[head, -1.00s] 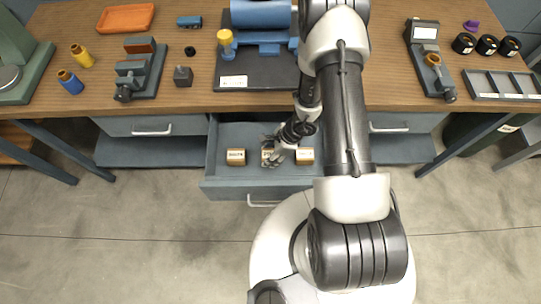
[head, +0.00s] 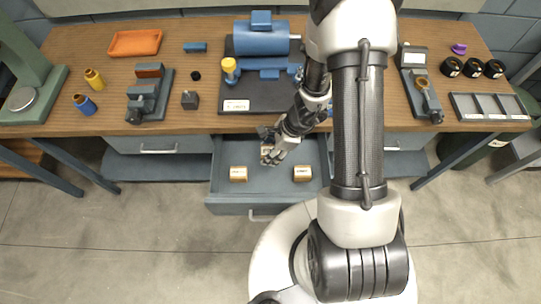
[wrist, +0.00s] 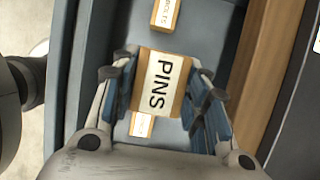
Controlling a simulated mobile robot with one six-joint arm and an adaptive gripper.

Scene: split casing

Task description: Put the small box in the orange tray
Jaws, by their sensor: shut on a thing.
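The small box (wrist: 160,88), tan with a white label reading PINS, is between the two fingers of my gripper (wrist: 160,72) in the wrist view. The fingers are shut on its sides. In the head view my gripper (head: 269,146) is over the open drawer, and the held box (head: 265,150) is partly hidden by it. The orange tray (head: 135,43) lies empty at the back left of the wooden bench top.
Two similar boxes stay in the open drawer (head: 260,209), one on the left (head: 238,174) and one on the right (head: 302,174).

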